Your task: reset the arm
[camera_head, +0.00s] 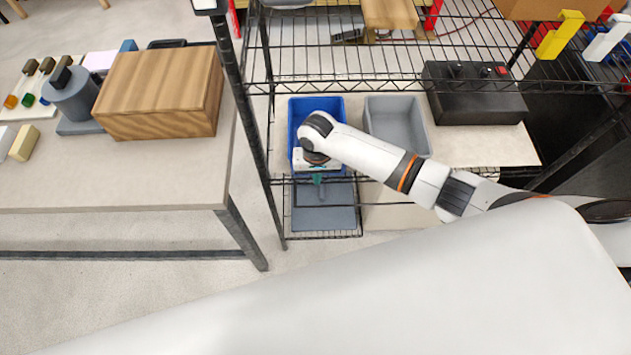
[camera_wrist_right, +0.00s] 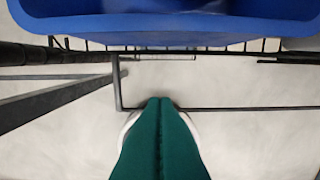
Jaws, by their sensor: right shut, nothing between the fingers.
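My right arm reaches in from the right in the head view. My right gripper (camera_head: 318,180) is seen from above, with a bit of its green fingers showing at the front edge of the blue bin (camera_head: 336,103). In the right wrist view the green fingers of my right gripper (camera_wrist_right: 160,102) are pressed together with nothing between them. The blue bin (camera_wrist_right: 170,33) fills the top of that view, apart from the fingertips. The bin's inside is partly hidden by my right wrist. My left gripper is not in view.
A grey bin (camera_head: 424,135) stands right of the blue one, with a black box (camera_head: 472,93) beyond it. The wire rack's post (camera_head: 246,100) stands left of the bins. A table with a wooden box (camera_head: 160,95) is at the left.

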